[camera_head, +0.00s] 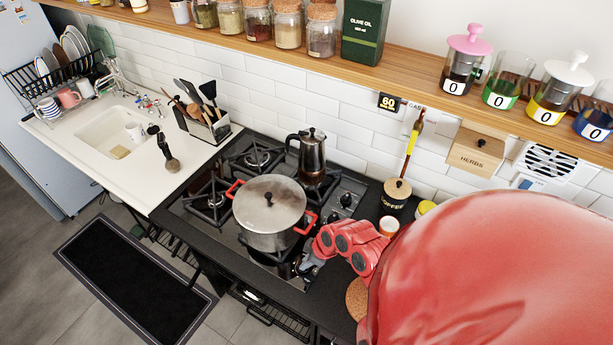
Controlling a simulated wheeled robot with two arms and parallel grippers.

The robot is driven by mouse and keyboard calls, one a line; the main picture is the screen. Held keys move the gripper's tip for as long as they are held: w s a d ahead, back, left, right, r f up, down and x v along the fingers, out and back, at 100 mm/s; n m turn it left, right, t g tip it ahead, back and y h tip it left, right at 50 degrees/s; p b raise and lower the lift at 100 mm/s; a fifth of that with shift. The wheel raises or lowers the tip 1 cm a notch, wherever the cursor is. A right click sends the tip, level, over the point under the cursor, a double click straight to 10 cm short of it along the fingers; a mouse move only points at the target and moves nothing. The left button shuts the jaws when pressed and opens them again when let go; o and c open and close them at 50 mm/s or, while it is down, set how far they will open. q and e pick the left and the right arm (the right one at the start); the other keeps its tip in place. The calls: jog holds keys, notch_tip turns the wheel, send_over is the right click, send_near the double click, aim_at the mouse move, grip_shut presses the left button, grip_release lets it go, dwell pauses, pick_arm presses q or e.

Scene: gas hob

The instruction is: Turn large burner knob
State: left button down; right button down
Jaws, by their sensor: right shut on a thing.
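The gas hob (180,207) is set in the counter in the middle, with a column of dark knobs along its right side. Two upper knobs show, one (346,200) above the other (333,217). My right gripper (308,268) is low at the hob's front right, just right of the pot. It is shut on what appears to be a knob, which the gripper and the red wrist hide. I cannot tell the knob's angle. A large steel pot (268,205) with red handles stands on the front burner, its right handle close to my gripper. My left gripper is not in view.
A moka pot (312,158) stands on the back right burner. A coffee jar (396,194) and a small orange-and-white cup (389,226) are right of the hob, near my red arm. A utensil holder (208,125) is at the left. A jar shelf runs above.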

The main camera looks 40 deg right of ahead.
jog(key=shift+a+m+h, duration=0.1)
jog(key=shift+m+h, duration=0.3)
jog(key=shift+m, duration=0.8)
jog(key=c, duration=0.9)
grip_release()
jog(key=shift+o, duration=0.2)
